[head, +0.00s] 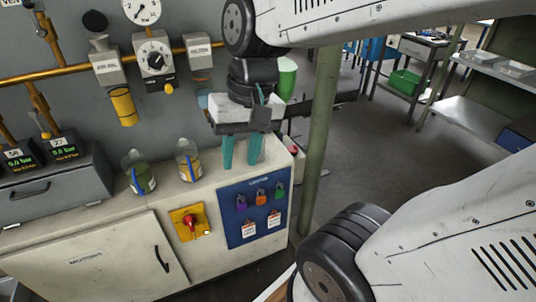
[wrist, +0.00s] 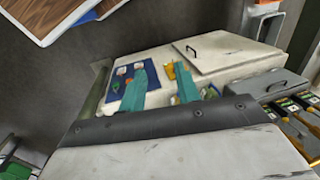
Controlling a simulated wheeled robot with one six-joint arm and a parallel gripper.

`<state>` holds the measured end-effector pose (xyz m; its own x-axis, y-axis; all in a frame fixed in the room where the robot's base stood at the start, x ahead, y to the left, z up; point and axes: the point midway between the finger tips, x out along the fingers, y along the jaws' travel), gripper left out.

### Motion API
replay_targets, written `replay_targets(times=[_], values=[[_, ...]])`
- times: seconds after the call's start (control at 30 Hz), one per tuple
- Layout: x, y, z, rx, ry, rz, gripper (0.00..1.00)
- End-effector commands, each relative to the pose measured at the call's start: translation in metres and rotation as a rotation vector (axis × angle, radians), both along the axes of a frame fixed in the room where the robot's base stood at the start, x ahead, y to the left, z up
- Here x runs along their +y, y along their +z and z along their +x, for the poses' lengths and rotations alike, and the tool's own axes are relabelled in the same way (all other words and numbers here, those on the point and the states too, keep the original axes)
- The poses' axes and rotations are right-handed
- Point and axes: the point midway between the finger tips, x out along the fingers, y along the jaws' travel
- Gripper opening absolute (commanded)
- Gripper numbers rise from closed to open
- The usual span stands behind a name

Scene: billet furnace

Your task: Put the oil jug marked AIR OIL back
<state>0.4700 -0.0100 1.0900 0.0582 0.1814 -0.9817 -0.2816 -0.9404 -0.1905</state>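Two clear jugs with dark handles stand upright on the pale cabinet top in the head view. The left jug (head: 138,173) holds greenish liquid and the right jug (head: 188,160) holds yellowish liquid. Both have blue-and-white labels, too small to read, so I cannot tell which is marked AIR OIL. My gripper (head: 242,150) has teal fingers pointing down, spread apart with nothing between them. It is right of the right jug, over the cabinet's right end. In the wrist view my gripper (wrist: 160,88) is also open, with a jug (wrist: 210,91) partly hidden beside the right finger.
The pale cabinet (head: 85,262) carries a yellow plate with a red switch (head: 190,222) and a blue padlock board (head: 255,211). Air fittings with a yellow bowl (head: 123,106) hang above. A green post (head: 319,140) stands right; open floor (head: 375,145) lies beyond.

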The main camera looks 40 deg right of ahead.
Motion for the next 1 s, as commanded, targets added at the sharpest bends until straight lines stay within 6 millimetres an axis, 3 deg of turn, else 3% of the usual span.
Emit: replay_targets(times=[0.1,0.3,1.0], values=[[-0.009,0.007,-0.029,-0.052,0.156,-0.111,0.32],[-0.020,0.010,-0.049,-0.081,0.271,-0.205,0.32],[-0.021,0.010,-0.050,-0.081,0.277,-0.210,0.32]])
